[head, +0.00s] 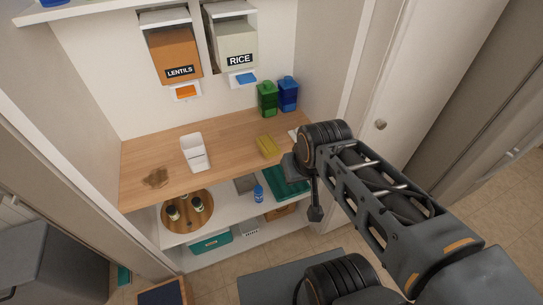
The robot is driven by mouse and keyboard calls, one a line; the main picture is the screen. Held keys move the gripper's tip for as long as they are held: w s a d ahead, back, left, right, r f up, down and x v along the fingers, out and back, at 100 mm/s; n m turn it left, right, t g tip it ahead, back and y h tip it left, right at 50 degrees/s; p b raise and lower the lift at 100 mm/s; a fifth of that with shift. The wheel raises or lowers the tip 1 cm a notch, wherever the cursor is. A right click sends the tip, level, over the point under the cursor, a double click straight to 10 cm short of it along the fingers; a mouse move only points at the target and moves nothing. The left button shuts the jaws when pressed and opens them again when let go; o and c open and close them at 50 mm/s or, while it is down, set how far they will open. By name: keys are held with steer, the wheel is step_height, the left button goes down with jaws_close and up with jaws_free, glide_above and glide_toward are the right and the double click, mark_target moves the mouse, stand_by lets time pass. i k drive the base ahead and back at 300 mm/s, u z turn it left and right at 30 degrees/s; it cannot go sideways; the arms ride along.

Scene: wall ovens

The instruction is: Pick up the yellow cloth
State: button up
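My gripper (315,212) hangs at the end of my arm, in front of the counter and to the right of and nearer than the yellow item. It is apart from the item. Its fingers are dark and seen from a poor angle, so their opening is unclear. I see nothing held in it.
A white scoop-like container (194,151) and a brown spill (156,177) are on the counter's left. Green (267,99) and blue (288,94) containers stand behind. LENTILS (174,52) and RICE (236,43) dispensers hang above. A lower shelf holds a round tray (181,226) with jars.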

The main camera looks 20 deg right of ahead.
mark_target(267, 145)
steer(key=z, duration=0.8)
steer(key=i, duration=0.55)
steer(key=u, duration=1.45)
